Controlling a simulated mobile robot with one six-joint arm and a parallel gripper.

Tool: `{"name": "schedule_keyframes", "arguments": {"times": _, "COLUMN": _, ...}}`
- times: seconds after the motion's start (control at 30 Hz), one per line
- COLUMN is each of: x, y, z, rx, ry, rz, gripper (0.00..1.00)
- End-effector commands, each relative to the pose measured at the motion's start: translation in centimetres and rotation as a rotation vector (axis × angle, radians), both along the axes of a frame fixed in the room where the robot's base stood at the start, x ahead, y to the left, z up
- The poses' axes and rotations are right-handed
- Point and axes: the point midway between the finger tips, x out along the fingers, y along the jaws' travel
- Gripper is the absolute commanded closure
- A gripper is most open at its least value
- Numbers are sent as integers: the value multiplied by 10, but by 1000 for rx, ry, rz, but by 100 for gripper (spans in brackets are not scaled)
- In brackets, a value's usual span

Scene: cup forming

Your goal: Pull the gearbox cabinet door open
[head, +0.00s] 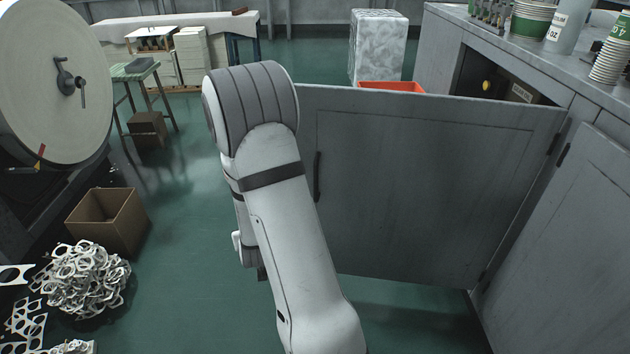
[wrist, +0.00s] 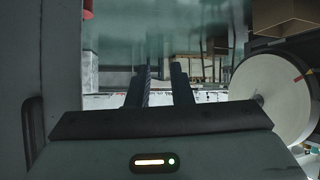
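The grey gearbox cabinet door (head: 420,185) stands swung out wide from the cabinet front, hinged at its right edge. Its dark vertical handle (head: 317,177) is near the free left edge, just right of my arm. A grey panel, likely the door, fills the left of that view, with a dark handle-like bar (wrist: 30,130) beside the gripper, not between the fingers.
The cabinet opening (head: 500,78) shows above the door. An orange bin (head: 391,87) sits behind the door. Cups (head: 530,18) stand on the counter. A cardboard box (head: 107,220), a pile of metal scrap (head: 83,280) and a large roll (head: 50,85) are at left. Green floor between is clear.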

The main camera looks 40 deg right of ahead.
Motion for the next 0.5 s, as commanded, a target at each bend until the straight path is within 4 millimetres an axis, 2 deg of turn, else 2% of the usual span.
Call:
{"name": "schedule_keyframes", "arguments": {"times": 0.1, "x": -9, "y": 37, "z": -32, "rx": 39, "ry": 210, "rz": 201, "gripper": 80}}
{"name": "schedule_keyframes", "arguments": {"times": 0.23, "x": -37, "y": 66, "z": -63, "rx": 36, "ry": 460, "rz": 412, "gripper": 80}}
{"name": "schedule_keyframes", "arguments": {"times": 0.37, "x": -74, "y": 75, "z": -84, "rx": -16, "ry": 720, "rz": 605, "gripper": 80}}
{"name": "schedule_keyframes", "arguments": {"times": 0.5, "x": -114, "y": 62, "z": -93, "rx": -129, "ry": 1004, "rz": 779, "gripper": 80}}
